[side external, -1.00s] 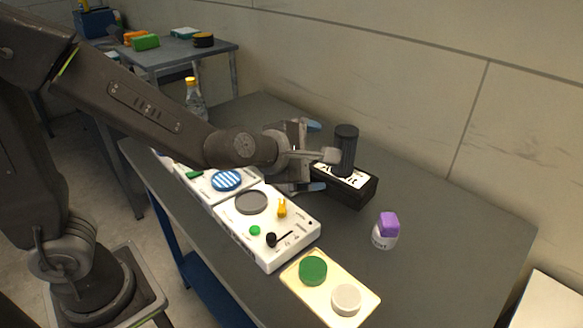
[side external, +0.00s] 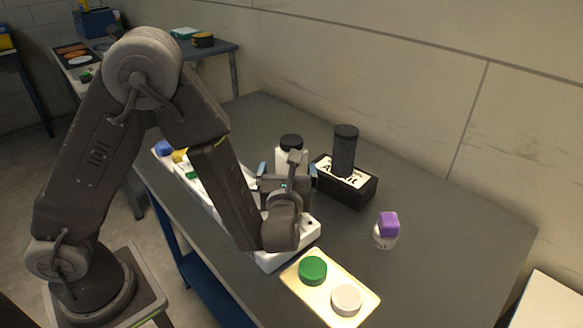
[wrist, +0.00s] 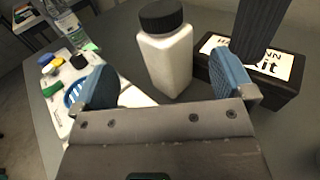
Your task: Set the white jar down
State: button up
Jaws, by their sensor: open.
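The white jar (wrist: 168,58), a squarish body with a black ribbed lid, stands upright on the grey table, just ahead of my gripper (wrist: 164,82) in the wrist view. My gripper is open, its blue-padded fingers spread to the left and right of the jar with clear gaps, touching neither side. In the side view the jar's lid and upper body (side external: 291,157) show behind my gripper (side external: 288,172); its lower part is hidden there by my gripper.
A black box (side external: 348,190) bearing a dark cylinder (side external: 345,150) stands close right of the jar. A white device (side external: 272,262) lies in front, partly hidden by my arm. A small purple-topped container (side external: 385,238) and a cream tray (side external: 318,299) with two discs stand right.

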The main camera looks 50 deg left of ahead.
jog(key=x, duration=0.9)
jog(key=shift+w+d, duration=0.15)
jog(key=c, duration=1.2)
jog(key=shift+r, duration=0.2)
jog(key=shift+c, duration=1.2)
